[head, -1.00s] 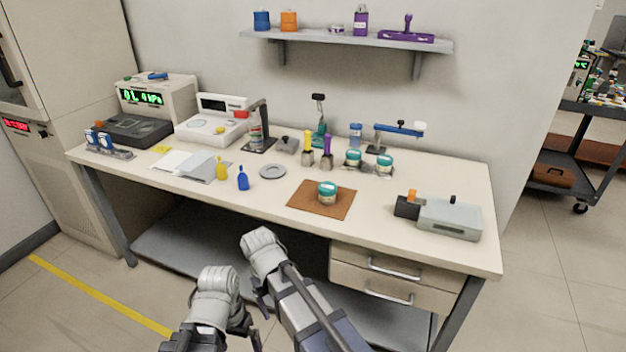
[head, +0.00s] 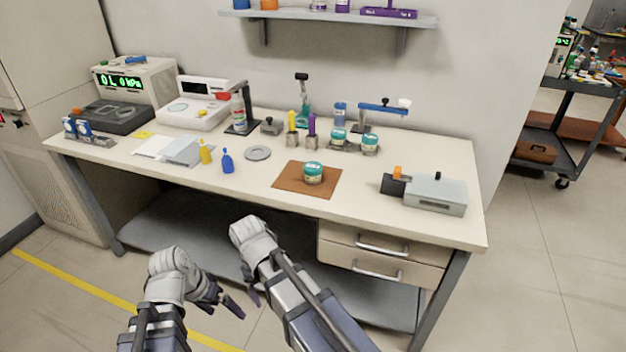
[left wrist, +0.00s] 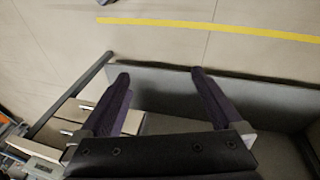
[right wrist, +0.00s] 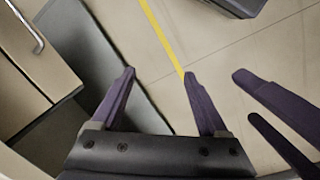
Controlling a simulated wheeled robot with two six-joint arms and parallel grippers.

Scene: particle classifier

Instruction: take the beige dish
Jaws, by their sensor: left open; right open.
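A round, flat dish (head: 257,153) lies on the bench, left of the brown mat; it looks pale grey, and I cannot tell whether it is the beige one. No clearly beige dish stands out in the head view. My left gripper (head: 222,303) is open and empty, low in front of the bench; its two fingers show apart in the left wrist view (left wrist: 160,76). My right gripper (head: 249,287) is also below the bench top, partly hidden by its arm. It is open and empty in the right wrist view (right wrist: 159,73). Both are well away from the dish.
A teal-lidded jar (head: 313,173) stands on the brown mat (head: 290,183). Yellow (head: 205,152) and blue (head: 227,161) bottles stand beside the dish. A grey box device (head: 436,193) is at right. Drawers (head: 380,262) and a lower shelf (head: 180,240) are under the bench.

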